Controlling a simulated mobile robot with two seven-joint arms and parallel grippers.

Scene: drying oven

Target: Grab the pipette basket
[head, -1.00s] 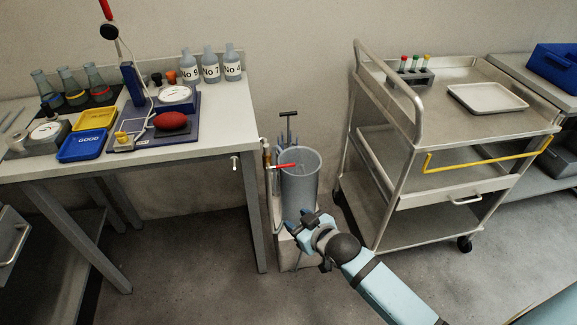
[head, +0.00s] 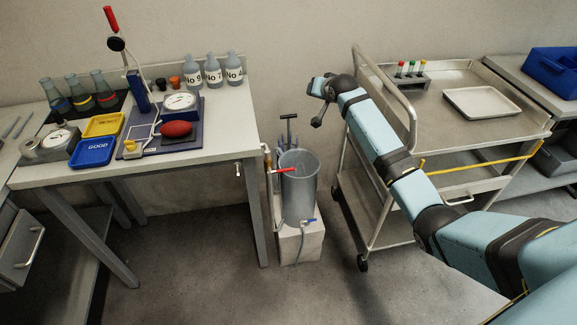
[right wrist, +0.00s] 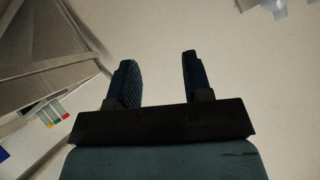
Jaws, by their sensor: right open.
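The pipette basket is mostly hidden inside a grey cylinder (head: 299,188) on a white block (head: 297,243) between the bench and the trolley. A dark T-shaped handle (head: 289,117) and a few grey prongs stick up above the cylinder's rim. My right gripper (head: 318,87) is raised above and a little to the right of the handle, clear of it. In the right wrist view its two dark fingers (right wrist: 158,60) are apart, with nothing between them and pale wall beyond. My left gripper is not in view.
The bench (head: 225,140) at left holds bottles, flasks and yellow and blue trays. A steel trolley (head: 445,125) stands at right with a test-tube rack (head: 409,80) and a white tray (head: 483,102). My right arm crosses its front. A red-handled tap (head: 284,170) projects at the cylinder.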

